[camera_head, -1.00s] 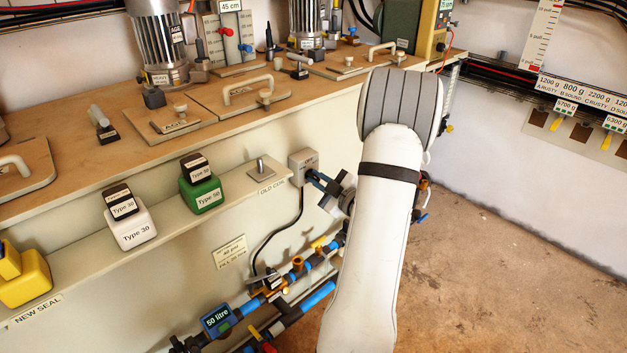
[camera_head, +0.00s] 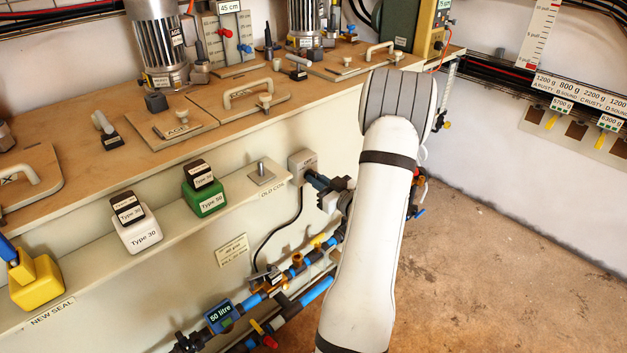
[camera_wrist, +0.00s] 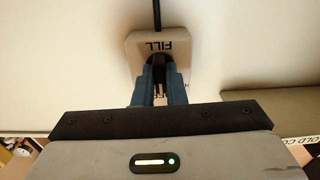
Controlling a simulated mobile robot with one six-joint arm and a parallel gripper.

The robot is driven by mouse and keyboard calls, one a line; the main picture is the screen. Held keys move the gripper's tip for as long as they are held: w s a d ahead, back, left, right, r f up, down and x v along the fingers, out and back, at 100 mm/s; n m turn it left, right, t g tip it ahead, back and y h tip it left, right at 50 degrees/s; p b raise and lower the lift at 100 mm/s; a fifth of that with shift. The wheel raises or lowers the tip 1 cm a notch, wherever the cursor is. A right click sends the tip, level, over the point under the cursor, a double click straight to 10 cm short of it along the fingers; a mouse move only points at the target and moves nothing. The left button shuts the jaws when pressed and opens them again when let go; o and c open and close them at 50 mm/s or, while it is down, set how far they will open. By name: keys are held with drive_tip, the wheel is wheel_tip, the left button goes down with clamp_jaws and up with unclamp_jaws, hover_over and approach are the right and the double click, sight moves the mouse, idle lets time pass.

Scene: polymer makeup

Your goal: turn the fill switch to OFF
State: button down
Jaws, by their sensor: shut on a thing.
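The fill switch is a small beige box (camera_head: 302,165) on the bench's front wall, with a black cable running down from it. In the wrist view its plate (camera_wrist: 181,48) reads FILL upside down, with a dark knob (camera_wrist: 158,70) at its middle. My gripper (camera_head: 316,180) is at the switch, its blue-grey fingers reaching the plate. In the wrist view the gripper (camera_wrist: 159,80) is shut with one finger on each side of the knob. The knob's angle and any ON or OFF mark are hidden by the fingers.
A shelf left of the switch holds a green Type 50 block (camera_head: 205,196), a white Type 30 block (camera_head: 139,233) and a yellow block (camera_head: 36,282). Blue pipes and a 50 litre meter (camera_head: 220,314) run below. The floor (camera_head: 490,240) at right is clear.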

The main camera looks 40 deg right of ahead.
drive_tip(key=shift+f, duration=0.25)
drive_tip(key=c, duration=1.8)
unclamp_jaws()
drive_tip(key=o, duration=0.3)
drive_tip(key=shift+r, duration=0.1)
drive_tip(key=s, duration=0.2)
drive_tip(key=s+p, duration=0.1)
drive_tip(key=s, duration=0.4)
drive_tip(key=shift+s+d, duration=0.25)
drive_tip(key=shift+s, duration=0.15)
drive_tip(key=shift+w+r+p, duration=0.1)
drive_tip(key=shift+p, duration=0.2)
